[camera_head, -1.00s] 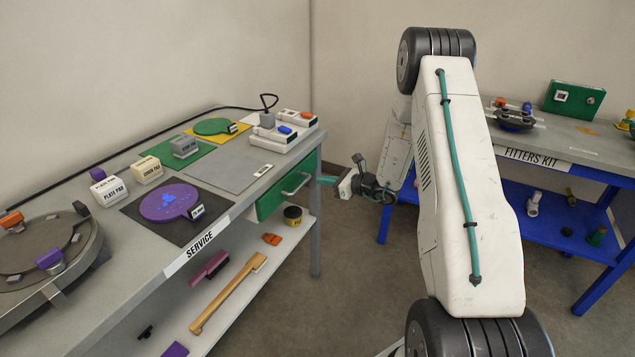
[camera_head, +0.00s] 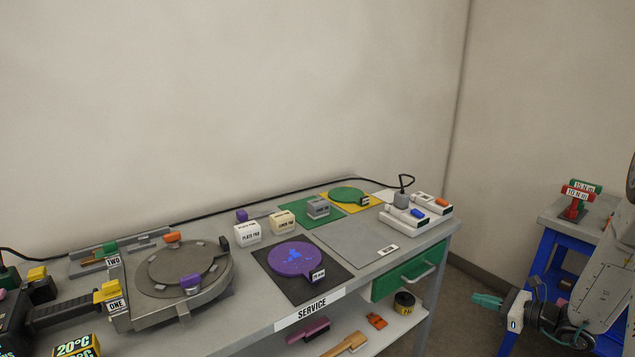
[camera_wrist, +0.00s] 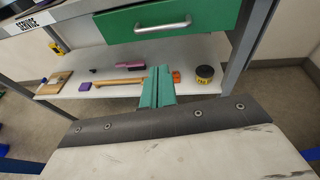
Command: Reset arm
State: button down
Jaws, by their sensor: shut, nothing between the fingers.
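My gripper (camera_head: 488,300) shows at the right of the head view, in front of the right end of the service bench (camera_head: 250,343). Its teal fingers are together and hold nothing. In the wrist view my gripper (camera_wrist: 158,75) points toward the bench's lower shelf (camera_wrist: 115,95), below the green drawer (camera_wrist: 172,22) with its metal handle. The fingers appear apart from the shelf and drawer. My arm is partly cut off at the right edge of the head view.
The bench holds a purple disc (camera_head: 296,259), a green disc (camera_head: 347,195), pad boxes (camera_head: 247,233) and a round metal fixture (camera_head: 180,272). The lower shelf carries a wooden-handled tool (camera_wrist: 120,82) and a dark tin (camera_wrist: 204,75). A blue-framed table (camera_head: 548,250) stands behind my arm.

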jog(key=s+a+r+n+g, duration=1.2)
jog(key=s+a+r+n, duration=0.1)
jog(key=s+a+n, duration=0.2)
jog(key=s+a+r+n+t+h, duration=0.1)
jog(key=s+a+r+n+h, duration=0.2)
jog(key=s+r+n, duration=0.3)
jog(key=s+a+r+n+h, duration=0.3)
jog(key=s+r+n+h, duration=0.3)
jog(key=s, duration=0.6)
notch_tip(320, 180, up, 2)
jog(key=shift+r+n+t, duration=0.25)
jog(key=shift+n+t, duration=0.15)
